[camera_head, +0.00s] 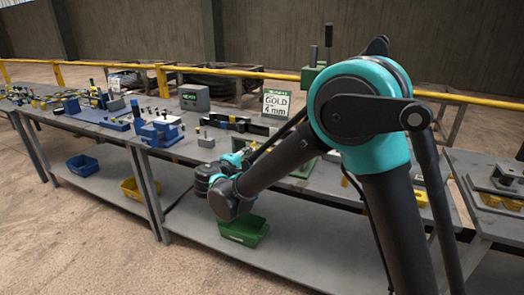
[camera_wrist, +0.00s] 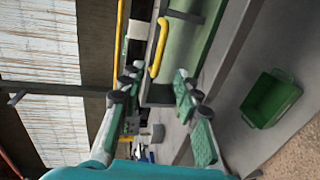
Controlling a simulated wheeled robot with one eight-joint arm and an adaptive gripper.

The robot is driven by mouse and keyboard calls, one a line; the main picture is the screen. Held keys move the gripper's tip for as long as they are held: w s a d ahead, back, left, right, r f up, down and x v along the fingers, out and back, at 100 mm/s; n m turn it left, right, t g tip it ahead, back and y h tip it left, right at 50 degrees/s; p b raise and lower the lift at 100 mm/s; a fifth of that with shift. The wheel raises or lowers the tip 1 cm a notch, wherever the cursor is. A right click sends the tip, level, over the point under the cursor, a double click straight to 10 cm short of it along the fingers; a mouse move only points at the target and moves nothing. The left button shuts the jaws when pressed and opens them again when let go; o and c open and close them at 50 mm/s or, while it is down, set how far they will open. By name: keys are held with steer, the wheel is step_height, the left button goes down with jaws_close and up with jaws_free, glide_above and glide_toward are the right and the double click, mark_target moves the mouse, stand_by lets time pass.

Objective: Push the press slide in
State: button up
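A green press-like fixture (camera_head: 312,74) with a dark upright handle stands on the bench, largely hidden behind my arm in the head view. In the wrist view a green body (camera_wrist: 196,38) with a yellow bar-like handle (camera_wrist: 160,47) lies ahead of my gripper. I cannot tell for certain which part is the press slide. My gripper (camera_wrist: 158,74) is open, its two green-padded fingers spread wide with nothing held between them. The yellow handle is beyond the fingertips, seen in the gap between them. In the head view the fingers are hidden behind my arm.
A "GOLD 4 mm" sign (camera_head: 277,104) and a grey box (camera_head: 194,97) stand on the bench. A blue fixture (camera_head: 160,130) is to the left. A green bin (camera_head: 243,230) and a yellow bin (camera_head: 138,188) sit on the lower shelf. A yellow rail runs behind.

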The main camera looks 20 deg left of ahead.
steer(key=x, duration=1.2)
steer(key=shift+a, duration=0.1)
steer(key=shift+c, duration=0.4)
jaws_close()
steer(key=shift+s, duration=0.1)
